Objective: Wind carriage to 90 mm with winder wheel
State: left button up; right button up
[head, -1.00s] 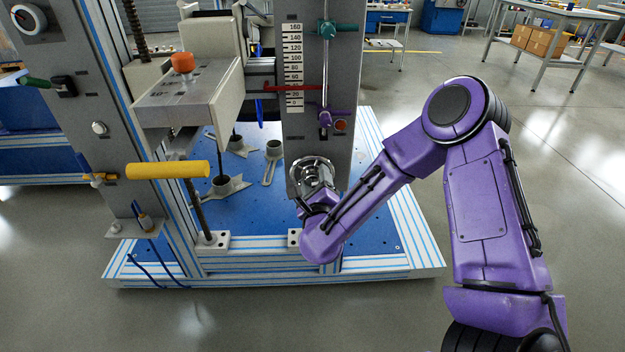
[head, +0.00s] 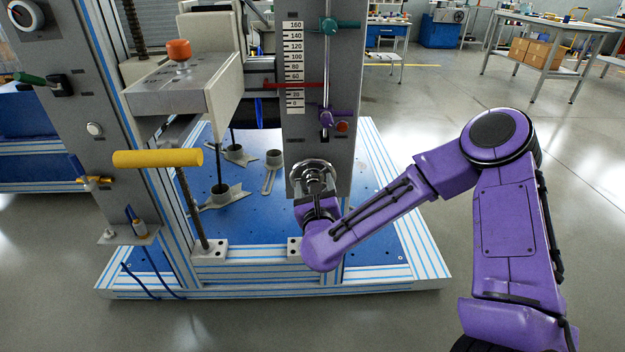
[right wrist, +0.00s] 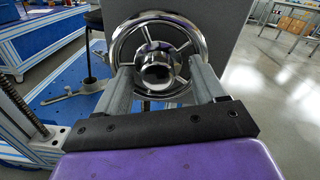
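The winder wheel (head: 313,172) is a chrome spoked handwheel low on the grey upright plate. In the right wrist view the wheel's rim (right wrist: 118,48) and round hub (right wrist: 158,72) face me. My right gripper (right wrist: 161,66) is at the wheel, its two fingers spread apart on either side of the hub. Any contact with the hub or spokes is hard to tell. The red pointer (head: 295,85) crosses the white scale (head: 294,60) at about 40. The carriage (head: 190,88) is a grey block with an orange knob (head: 179,49) on top. My left gripper is out of view.
A yellow handle bar (head: 158,158) juts out at the left. The blue base plate (head: 370,215) lies below. The floor right of the rig is clear.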

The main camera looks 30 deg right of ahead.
jog(key=shift+w+d+r, duration=0.25)
jog(key=shift+d+r, duration=0.05)
jog(key=shift+d, duration=0.2)
jog(key=s+a, duration=0.1)
jog(key=s, duration=0.1)
jog(key=s+a+f+b, duration=0.1)
jog(key=s, duration=0.1)
jog(key=shift+a+f, duration=0.1)
jog(key=shift+a, duration=0.1)
